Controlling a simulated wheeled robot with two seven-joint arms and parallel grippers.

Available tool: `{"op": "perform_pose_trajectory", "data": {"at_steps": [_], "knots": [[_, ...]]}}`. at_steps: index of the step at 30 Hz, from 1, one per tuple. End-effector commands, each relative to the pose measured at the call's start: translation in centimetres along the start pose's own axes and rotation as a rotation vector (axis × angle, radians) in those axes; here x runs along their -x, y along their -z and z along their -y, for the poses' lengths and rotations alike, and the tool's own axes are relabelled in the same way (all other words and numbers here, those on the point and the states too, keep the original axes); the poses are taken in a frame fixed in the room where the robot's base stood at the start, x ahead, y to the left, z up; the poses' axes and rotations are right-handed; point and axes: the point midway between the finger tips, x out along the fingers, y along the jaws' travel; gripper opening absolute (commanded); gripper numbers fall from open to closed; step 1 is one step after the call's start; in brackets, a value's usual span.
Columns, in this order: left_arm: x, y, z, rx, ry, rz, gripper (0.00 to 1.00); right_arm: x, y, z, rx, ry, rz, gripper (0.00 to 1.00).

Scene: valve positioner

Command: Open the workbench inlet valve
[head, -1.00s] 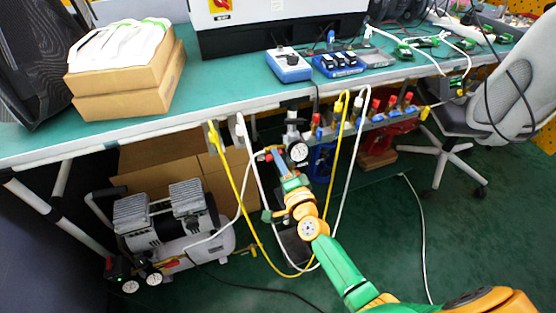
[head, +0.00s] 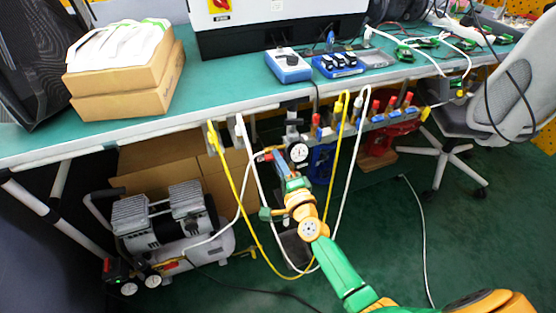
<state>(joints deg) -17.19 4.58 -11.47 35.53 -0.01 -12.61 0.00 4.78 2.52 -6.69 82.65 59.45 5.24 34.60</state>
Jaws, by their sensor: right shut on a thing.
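The inlet valve assembly hangs under the front edge of the workbench, with a round white-faced gauge (head: 298,152) beside it. My right arm comes up from the lower right, and my right gripper (head: 275,160) is at the assembly, just left of the gauge. It is shut on a small part there, which looks like the inlet valve's handle (head: 267,157), with a bit of red showing. The fingers and my arm hide most of the handle, so its exact angle is hard to tell. My left gripper is not in view.
Yellow and white hoses (head: 232,180) hang in loops around my right arm. A manifold with several red-topped valves (head: 390,104) runs under the bench to the right. An air compressor (head: 170,235) stands at lower left, an office chair (head: 500,100) at right. The green floor at lower right is mostly clear.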

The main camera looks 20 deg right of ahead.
Motion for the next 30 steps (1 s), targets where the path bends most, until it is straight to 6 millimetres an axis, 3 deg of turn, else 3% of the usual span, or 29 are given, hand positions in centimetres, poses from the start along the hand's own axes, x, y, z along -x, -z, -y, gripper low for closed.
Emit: {"op": "perform_pose_trajectory", "data": {"at_steps": [2, 3, 6, 15, 24, 30], "knots": [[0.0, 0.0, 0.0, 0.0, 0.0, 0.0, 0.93, 0.0, -0.1, -0.1, -0.002, -0.004, 0.002, 0.0], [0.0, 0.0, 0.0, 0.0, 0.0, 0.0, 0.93, 0.0, -0.1, -0.1, -0.002, -0.004, 0.002, 0.2], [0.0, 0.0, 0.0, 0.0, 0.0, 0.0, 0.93, 0.0, -0.1, -0.1, -0.001, -0.003, 0.001, 0.42], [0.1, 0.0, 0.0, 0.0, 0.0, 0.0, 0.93, 0.3, 0.0, 0.0, 0.0, -0.002, 0.0, 0.42], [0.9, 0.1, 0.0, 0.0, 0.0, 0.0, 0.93, 6.1, 0.0, -0.1, 0.0, -0.004, 0.001, 0.42], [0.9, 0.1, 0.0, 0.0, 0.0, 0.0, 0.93, 7.2, -0.1, -0.1, 0.0, -0.002, 0.001, 0.42]]}}
